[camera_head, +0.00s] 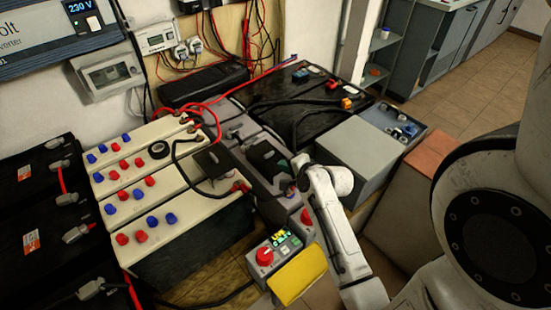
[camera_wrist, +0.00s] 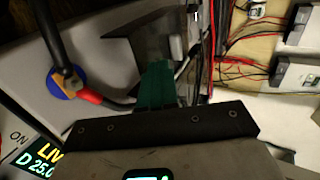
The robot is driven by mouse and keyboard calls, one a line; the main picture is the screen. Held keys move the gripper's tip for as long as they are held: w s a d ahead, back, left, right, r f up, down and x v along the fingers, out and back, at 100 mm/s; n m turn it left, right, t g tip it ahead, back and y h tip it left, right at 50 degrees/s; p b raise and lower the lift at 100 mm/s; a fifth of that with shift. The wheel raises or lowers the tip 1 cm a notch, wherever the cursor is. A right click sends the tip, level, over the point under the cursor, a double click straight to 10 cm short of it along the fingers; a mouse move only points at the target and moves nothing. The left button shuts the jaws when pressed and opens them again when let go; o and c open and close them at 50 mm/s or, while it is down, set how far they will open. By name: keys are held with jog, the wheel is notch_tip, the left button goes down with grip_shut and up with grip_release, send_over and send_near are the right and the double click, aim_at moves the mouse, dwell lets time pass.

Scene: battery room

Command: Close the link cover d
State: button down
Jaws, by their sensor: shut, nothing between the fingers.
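Two dark cover-like flaps stand over the battery terminals in the head view, one at the left (camera_head: 212,160) over the cream battery and one at the right (camera_head: 268,158) beside my gripper. I cannot read a letter on either, so I cannot tell which is link cover d. My gripper (camera_head: 291,172) reaches in from the right, beside the right flap; the arm partly hides its tips. In the wrist view its green fingers (camera_wrist: 155,85) are together, with nothing visible between them. A dark grey angled panel (camera_wrist: 135,40) lies just beyond them; contact cannot be told.
A control box (camera_head: 266,257) with a red knob, a lit display and a yellow flap (camera_head: 298,274) stands in front. Red and black cables cross the batteries. A grey box (camera_head: 362,150) stands to the right. Inverter and meters hang on the back wall.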

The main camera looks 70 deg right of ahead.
aim_at(269, 157)
jog(key=shift+w+d+f, duration=0.1)
jog(key=shift+w+d, duration=0.3)
jog(key=shift+w, duration=0.25)
jog(key=shift+w+d+f, duration=0.1)
jog(key=shift+w+d, duration=0.3)
jog(key=shift+w, duration=0.3)
jog(key=shift+w+d+f, duration=0.1)
jog(key=shift+w+d, duration=0.3)
jog(key=shift+w, duration=0.25)
jog(key=w+d+b, duration=0.1)
jog(key=w+d, duration=0.2)
jog(key=w, duration=0.1)
jog(key=w+d+b, duration=0.1)
jog(key=w+d, duration=0.1)
jog(key=w, duration=0.3)
jog(key=w+d+b, duration=0.1)
jog(key=w+d, duration=0.2)
jog(key=w, duration=0.2)
jog(key=shift+w+d, duration=0.1)
jog(key=shift+d, duration=0.2)
jog(key=shift+w+r, duration=0.1)
jog(key=shift+w, duration=0.25)
